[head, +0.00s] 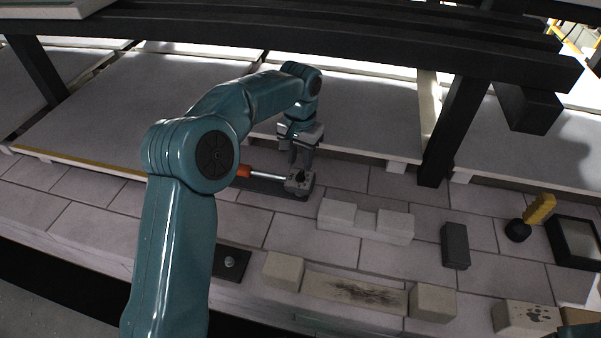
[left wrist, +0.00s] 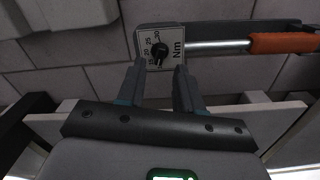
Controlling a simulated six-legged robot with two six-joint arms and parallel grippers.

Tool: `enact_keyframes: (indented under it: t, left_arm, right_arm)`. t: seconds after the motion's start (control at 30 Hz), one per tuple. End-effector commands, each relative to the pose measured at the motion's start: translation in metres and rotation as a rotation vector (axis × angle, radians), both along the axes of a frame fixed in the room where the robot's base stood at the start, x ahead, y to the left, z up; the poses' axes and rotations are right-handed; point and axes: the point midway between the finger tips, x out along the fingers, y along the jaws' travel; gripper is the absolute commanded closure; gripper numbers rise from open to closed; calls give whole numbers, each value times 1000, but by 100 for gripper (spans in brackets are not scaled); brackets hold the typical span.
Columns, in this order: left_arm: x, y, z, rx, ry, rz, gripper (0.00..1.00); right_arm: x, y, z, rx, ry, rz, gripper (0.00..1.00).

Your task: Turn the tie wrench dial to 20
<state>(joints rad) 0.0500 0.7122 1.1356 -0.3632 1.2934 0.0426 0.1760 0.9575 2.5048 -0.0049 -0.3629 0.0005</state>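The tie wrench lies on the tiled surface, with a bright shaft, an orange handle (head: 243,170) and a dark head (head: 299,183). In the left wrist view its handle (left wrist: 284,43) is at the right. Its pale square dial plate (left wrist: 170,40) carries numbers including 20, 25 and 30, and "Nm". A dark knob (left wrist: 159,51) sits on the plate; I cannot tell which number it points at. My left gripper (head: 303,164) is over the wrench head. In the left wrist view its fingers (left wrist: 160,70) are apart, empty, at the plate's near edge. My right gripper is out of view.
A notched pale block (head: 365,222) and a dark block (head: 455,246) stand right of the wrench. Pale blocks (head: 433,301) stand nearer. A black-framed tray (head: 560,243) is far right. A dark post (head: 455,130) and overhead beams bound the back.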

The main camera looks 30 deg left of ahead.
Motion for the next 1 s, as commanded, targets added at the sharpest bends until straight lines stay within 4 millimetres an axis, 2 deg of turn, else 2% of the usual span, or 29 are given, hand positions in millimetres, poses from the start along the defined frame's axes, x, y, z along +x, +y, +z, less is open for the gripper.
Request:
enact_keyframes:
  t: [0.03,0.53,0.6,0.93,0.97,1.0]
  left_arm:
    - [0,0,-8,0,0,0,65]
    - [2,0,-41,-2,-2,-1,65]
    - [2,0,-36,-2,-1,-1,65]
    - [2,0,-41,-2,0,-1,65]
    - [2,0,-41,-2,0,-1,68]
    - [2,0,-41,-2,0,-1,81]
  right_arm:
    - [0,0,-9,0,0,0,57]
    - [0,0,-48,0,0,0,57]
    - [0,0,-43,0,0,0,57]
    - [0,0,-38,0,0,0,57]
    - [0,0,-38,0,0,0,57]
    - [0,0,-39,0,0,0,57]
